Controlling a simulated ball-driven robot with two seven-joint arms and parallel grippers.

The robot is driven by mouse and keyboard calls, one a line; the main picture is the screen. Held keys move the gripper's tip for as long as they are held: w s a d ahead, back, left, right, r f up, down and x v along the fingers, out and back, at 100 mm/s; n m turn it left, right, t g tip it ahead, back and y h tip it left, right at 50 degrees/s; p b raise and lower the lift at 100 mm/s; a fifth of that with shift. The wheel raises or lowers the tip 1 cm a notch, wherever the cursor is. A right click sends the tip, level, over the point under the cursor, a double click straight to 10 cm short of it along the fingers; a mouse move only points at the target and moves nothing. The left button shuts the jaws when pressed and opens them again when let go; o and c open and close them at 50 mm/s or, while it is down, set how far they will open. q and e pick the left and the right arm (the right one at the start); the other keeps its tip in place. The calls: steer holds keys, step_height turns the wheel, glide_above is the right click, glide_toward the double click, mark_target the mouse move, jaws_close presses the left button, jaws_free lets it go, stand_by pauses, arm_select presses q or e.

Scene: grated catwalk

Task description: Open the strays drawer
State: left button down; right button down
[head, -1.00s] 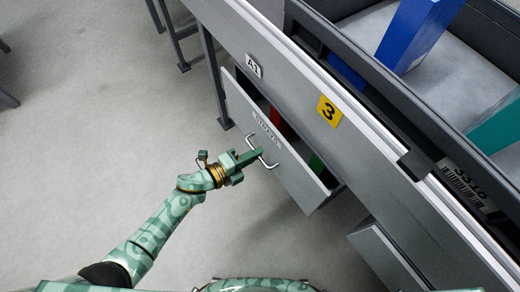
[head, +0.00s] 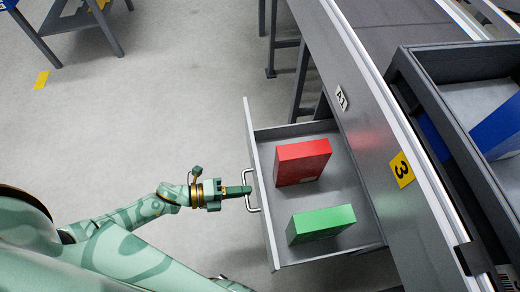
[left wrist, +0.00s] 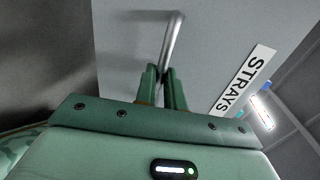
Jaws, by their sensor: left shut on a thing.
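The strays drawer (head: 262,200) stands pulled well out from under the bench in the head view. A red box (head: 302,162) and a green box (head: 321,223) are inside it. My left gripper (head: 246,190) is shut on the drawer's metal handle (head: 253,208). In the left wrist view the fingers (left wrist: 165,78) close around the handle bar (left wrist: 174,38), beside the white STRAYS label (left wrist: 245,80) on the drawer front.
The floor (head: 170,90) left of the drawer is clear. A table (head: 75,20) stands at the far left.

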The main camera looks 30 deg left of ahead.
arm_select(q)
steer(key=f+v, duration=0.1)
steer(key=v, duration=0.6)
steer(key=shift+f, duration=0.3)
arm_select(e)
steer(key=shift+w+r, duration=0.15)
steer(key=shift+w, duration=0.75)
arm_select(q)
steer(key=shift+s+a, duration=0.1)
steer(key=shift+s, duration=0.05)
arm_select(e)
steer(key=shift+a, duration=0.1)
arm_select(q)
steer(key=c, duration=1.5)
jaws_free()
arm_select(e)
steer(key=shift+s, duration=0.15)
